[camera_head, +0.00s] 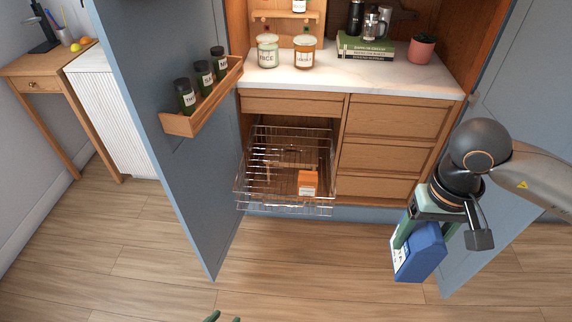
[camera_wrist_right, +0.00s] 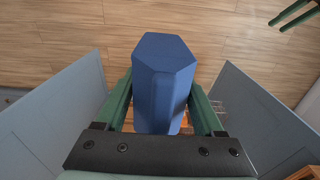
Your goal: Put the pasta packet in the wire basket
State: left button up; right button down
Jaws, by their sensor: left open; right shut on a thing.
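The pasta packet (camera_head: 421,254) is a blue, box-like packet with a white label on its left side. My right gripper (camera_head: 424,230) is shut on it and holds it in the air, right of the cupboard's drawers. The right wrist view shows the blue packet (camera_wrist_right: 163,78) between the two green fingers. The wire basket (camera_head: 262,203) is pulled out low in the cupboard, left of the packet and apart from it. An orange box (camera_head: 308,183) stands in it. Only the green fingertips of my left gripper (camera_head: 224,318) show at the bottom edge, empty.
The blue door with a spice rack (camera_head: 190,125) stands open left of the basket. Another open door (camera_head: 510,150) is at the right, behind my right arm. Jars (camera_head: 268,50) stand on the marble counter above. The wooden floor (camera_head: 290,270) in front is clear.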

aim_at(266, 191)
jog(key=i+l+u, duration=0.15)
jog(key=i+u, duration=0.2)
jog(key=i+l+u, duration=0.3)
jog(key=i, duration=0.15)
